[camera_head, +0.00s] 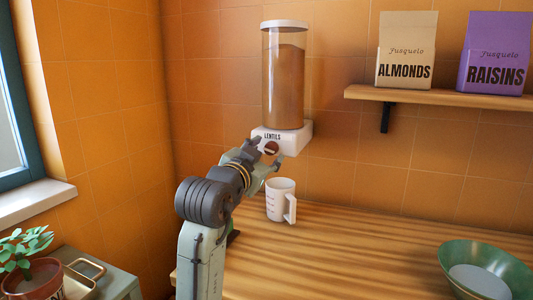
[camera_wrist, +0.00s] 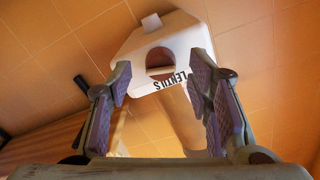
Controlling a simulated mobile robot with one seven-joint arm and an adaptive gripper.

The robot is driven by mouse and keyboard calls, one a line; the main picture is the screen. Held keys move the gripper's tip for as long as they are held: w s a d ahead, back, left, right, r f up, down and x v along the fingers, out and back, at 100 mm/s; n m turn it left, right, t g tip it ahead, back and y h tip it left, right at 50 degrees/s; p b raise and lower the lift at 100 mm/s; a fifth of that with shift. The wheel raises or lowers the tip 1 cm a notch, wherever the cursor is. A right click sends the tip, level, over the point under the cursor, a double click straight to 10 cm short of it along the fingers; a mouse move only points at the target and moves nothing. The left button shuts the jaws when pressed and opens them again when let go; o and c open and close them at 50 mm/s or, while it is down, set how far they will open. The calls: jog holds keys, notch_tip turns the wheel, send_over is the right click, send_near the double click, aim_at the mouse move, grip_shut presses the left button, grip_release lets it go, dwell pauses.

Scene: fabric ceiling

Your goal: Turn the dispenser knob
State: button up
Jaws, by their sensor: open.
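The lentils dispenser (camera_head: 283,85) is on the tiled wall, a clear cylinder of brown contents with a white lid and white base (camera_head: 298,134). The base front has the word LENTILS and, below it, a round brown feature with a pale bar, apparently the knob (camera_head: 271,147). In the wrist view the base appears upside down, with the knob (camera_wrist: 160,61) ahead between the fingertips. My gripper (camera_head: 267,154) is open and empty in front of the base; its fingers (camera_wrist: 160,70) show on both sides. Whether a fingertip touches the base cannot be told.
A white mug (camera_head: 279,199) with its handle to the right stands on the wooden counter (camera_head: 340,255) below the dispenser. A green bowl (camera_head: 487,270) is at right. A shelf (camera_head: 440,96) holds almonds and raisins bags. A potted plant (camera_head: 30,270) is at lower left.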

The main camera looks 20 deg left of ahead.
jog(key=s, duration=1)
jog(key=shift+s+a, duration=0.2)
jog(key=shift+s, duration=0.15)
dwell(1.4)
jog(key=w, duration=0.4)
jog(key=w+n+b, duration=0.1)
jog(key=w, duration=0.3)
jog(key=w+n+b, duration=0.1)
jog(key=w, duration=0.3)
jog(key=shift+d+r, duration=0.2)
jog(key=shift+d, duration=0.1)
jog(key=shift+c, duration=0.5)
grip_shut()
